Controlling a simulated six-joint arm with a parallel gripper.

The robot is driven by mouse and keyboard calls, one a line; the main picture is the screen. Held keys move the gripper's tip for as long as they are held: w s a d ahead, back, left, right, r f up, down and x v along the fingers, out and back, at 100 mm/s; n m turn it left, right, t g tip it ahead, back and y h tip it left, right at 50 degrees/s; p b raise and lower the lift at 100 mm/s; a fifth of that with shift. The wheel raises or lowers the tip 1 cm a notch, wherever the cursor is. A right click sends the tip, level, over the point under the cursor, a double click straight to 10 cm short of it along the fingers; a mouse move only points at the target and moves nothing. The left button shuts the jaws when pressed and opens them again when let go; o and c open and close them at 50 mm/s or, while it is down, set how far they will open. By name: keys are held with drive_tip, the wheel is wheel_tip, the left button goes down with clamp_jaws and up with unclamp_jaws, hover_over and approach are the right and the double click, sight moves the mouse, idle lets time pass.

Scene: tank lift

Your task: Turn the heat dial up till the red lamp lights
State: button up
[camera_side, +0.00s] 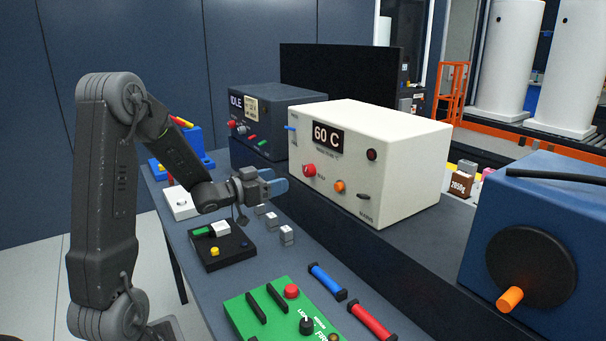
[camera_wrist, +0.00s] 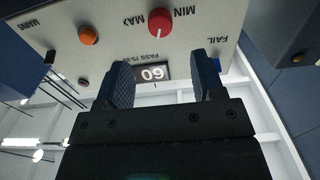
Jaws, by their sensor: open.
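The cream heater box (camera_side: 405,180) stands on a dark raised shelf. Its display (camera_side: 328,137) reads 60 C. The red heat dial (camera_side: 309,169) sits low on its front face; in the wrist view the dial (camera_wrist: 160,22) appears between MIN and MAX markings, with a pale pointer line. The round lamp (camera_side: 371,154) on the upper right of the face looks dark red and unlit. My gripper (camera_side: 276,184) is open and empty in front of the box, to the left of the dial. In the wrist view my fingers (camera_wrist: 161,68) stand apart, with the dial beyond their tips and not touched.
A dark IDLE box (camera_side: 275,110) stands behind left. A blue machine (camera_side: 540,225) is at right. A green panel (camera_side: 262,315) and small blocks lie below.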

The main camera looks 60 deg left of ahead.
drive_tip(key=w, duration=0.9)
drive_tip(key=shift+c, duration=0.3)
drive_tip(key=c, duration=0.9)
drive_tip(key=shift+o, duration=0.2)
drive_tip(key=shift+m, duration=1.3)
drive_tip(key=o, duration=0.9)
approach(305, 172)
drive_tip(key=s, duration=0.4)
drive_tip(key=shift+s+d, duration=0.1)
drive_tip(key=shift+s, duration=0.2)
